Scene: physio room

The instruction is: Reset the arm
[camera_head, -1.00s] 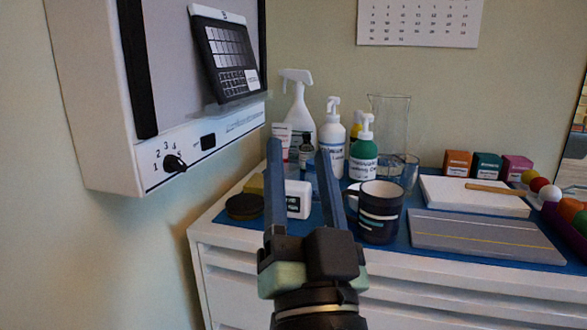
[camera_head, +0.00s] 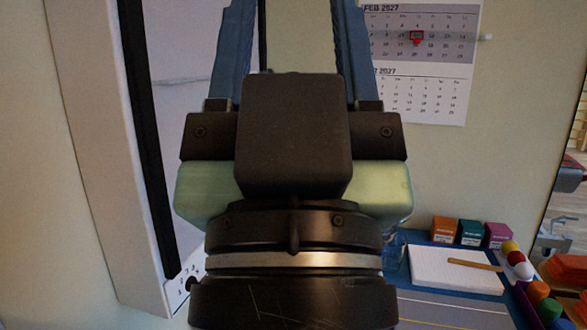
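My gripper (camera_head: 295,40) is large in the middle of the head view, raised and close to the camera. Its two blue fingers point up and stand wide apart, with their tips cut off by the top edge. The part of the gap that shows has only wall behind it and nothing held. My gripper and wrist hide most of the cabinet top and the bottles there.
A white wall unit (camera_head: 95,150) stands close on the left. A wall calendar (camera_head: 418,60) hangs behind to the right. On the blue-covered cabinet at lower right are a white pad (camera_head: 440,270), small boxes (camera_head: 470,232) and coloured balls (camera_head: 518,262).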

